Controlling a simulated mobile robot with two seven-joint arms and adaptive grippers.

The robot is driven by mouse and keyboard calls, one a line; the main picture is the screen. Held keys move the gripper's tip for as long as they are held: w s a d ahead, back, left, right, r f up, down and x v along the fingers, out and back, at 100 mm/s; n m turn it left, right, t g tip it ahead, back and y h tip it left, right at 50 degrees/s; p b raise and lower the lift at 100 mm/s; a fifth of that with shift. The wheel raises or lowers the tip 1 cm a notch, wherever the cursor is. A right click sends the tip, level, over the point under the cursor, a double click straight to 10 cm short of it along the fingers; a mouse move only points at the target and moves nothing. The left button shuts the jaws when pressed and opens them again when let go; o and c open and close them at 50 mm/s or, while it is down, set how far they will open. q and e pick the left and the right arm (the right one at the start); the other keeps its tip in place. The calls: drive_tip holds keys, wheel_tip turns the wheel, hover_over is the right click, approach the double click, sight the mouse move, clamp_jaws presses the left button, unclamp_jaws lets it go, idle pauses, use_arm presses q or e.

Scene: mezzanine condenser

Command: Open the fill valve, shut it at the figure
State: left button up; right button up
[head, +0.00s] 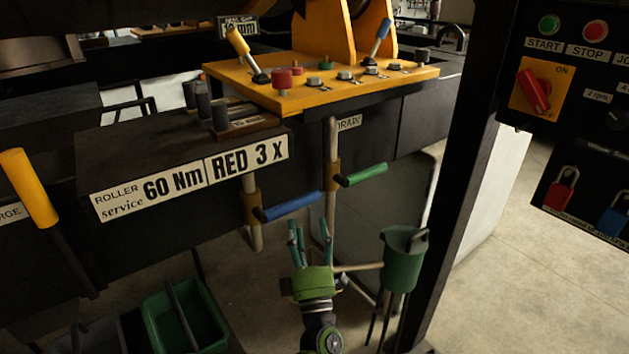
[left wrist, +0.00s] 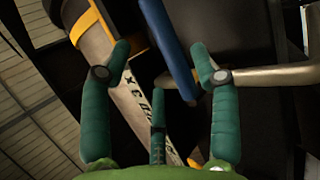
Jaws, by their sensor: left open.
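Two upright pipes hang below the yellow console, each with a yellow collar and a lever. The left lever is blue (head: 292,206) and the right one is green (head: 365,175); no readable label shows which is the fill valve. My left gripper (head: 311,226), with green fingers, is open and empty just below the blue lever. In the left wrist view a blue bar (left wrist: 169,45) lies beyond and between the open fingertips (left wrist: 160,68), seemingly apart from them. A pipe with a yellow collar (left wrist: 90,22) shows at upper left. No level figure is readable. My right gripper is not in view.
A green can with a spout (head: 403,262) stands right of my left gripper. The yellow console (head: 325,92) carries knobs and levers. A green bin (head: 180,318) is low left. A yellow handle (head: 28,187) sticks out at left.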

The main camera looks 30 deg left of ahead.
sight(300, 207)
use_arm(q)
drive_tip(key=shift+w+a+r, duration=0.25)
drive_tip(key=shift+a+r, duration=0.05)
drive_tip(key=shift+r, duration=0.1)
drive_tip(key=p+x, duration=0.2)
drive_tip(key=x, duration=0.4)
drive_tip(key=shift+a+f, duration=0.1)
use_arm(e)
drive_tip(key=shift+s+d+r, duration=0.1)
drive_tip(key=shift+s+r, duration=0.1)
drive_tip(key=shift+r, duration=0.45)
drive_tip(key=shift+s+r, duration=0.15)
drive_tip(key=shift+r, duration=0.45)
use_arm(q)
clamp_jaws()
